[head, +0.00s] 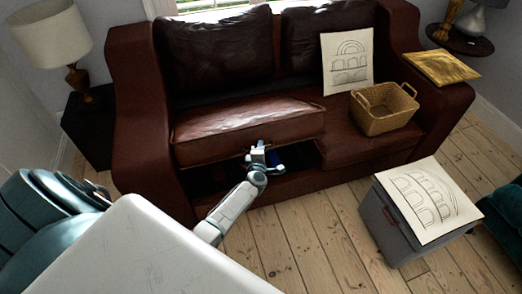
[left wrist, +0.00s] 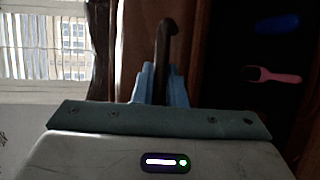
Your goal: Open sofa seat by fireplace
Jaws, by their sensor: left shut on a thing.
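The dark red leather sofa (head: 140,90) stands against the wall. Its left seat (head: 240,128) is tilted up at the front, with a dark compartment (head: 300,160) showing under it. My left gripper (head: 262,153) is at the front edge of this seat. In the left wrist view its blue fingers (left wrist: 162,85) are shut on a dark hooked handle (left wrist: 167,45). Inside the dark compartment, a blue object (left wrist: 278,23) and a pink brush-like object (left wrist: 272,75) show. The right seat (head: 345,135) lies flat. My right gripper is not in view, nor is a fireplace.
A wicker basket (head: 385,112) and a drawing (head: 347,62) sit on the right half of the sofa. A grey box (head: 385,225) with a drawing on top stands in front right. A lamp (head: 60,38) stands at left. Floorboards (head: 310,235) before the sofa are clear.

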